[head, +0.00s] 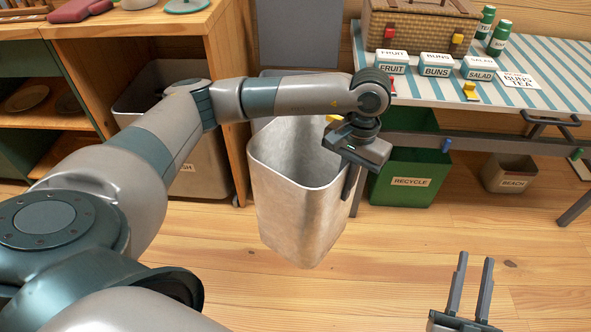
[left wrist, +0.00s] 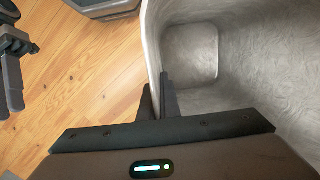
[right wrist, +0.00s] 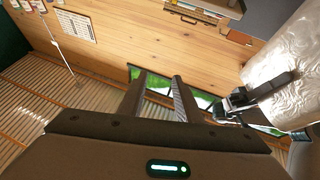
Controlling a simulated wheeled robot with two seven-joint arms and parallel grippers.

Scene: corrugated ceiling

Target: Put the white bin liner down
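The white bin liner (head: 300,215) is a tall, open-topped, pale crinkled container in the middle of the head view. Its empty inside shows in the left wrist view (left wrist: 240,80), and its outer side shows in the right wrist view (right wrist: 290,60). My left gripper (head: 350,182) is shut on the liner's right rim, with the wall between its fingers (left wrist: 158,90). I cannot tell whether the liner's bottom touches the floor. My right gripper (head: 473,262) is open and empty, to the right of the liner and apart from it. Its parted fingers show in the right wrist view (right wrist: 158,82).
A grey bin (head: 205,165) stands under the wooden shelf at left. A green RECYCLE bin (head: 405,190) and a small BEACH bin (head: 510,178) are under the striped table (head: 555,75). A wicker basket (head: 415,30) sits on it. The wooden floor (head: 385,270) in front is clear.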

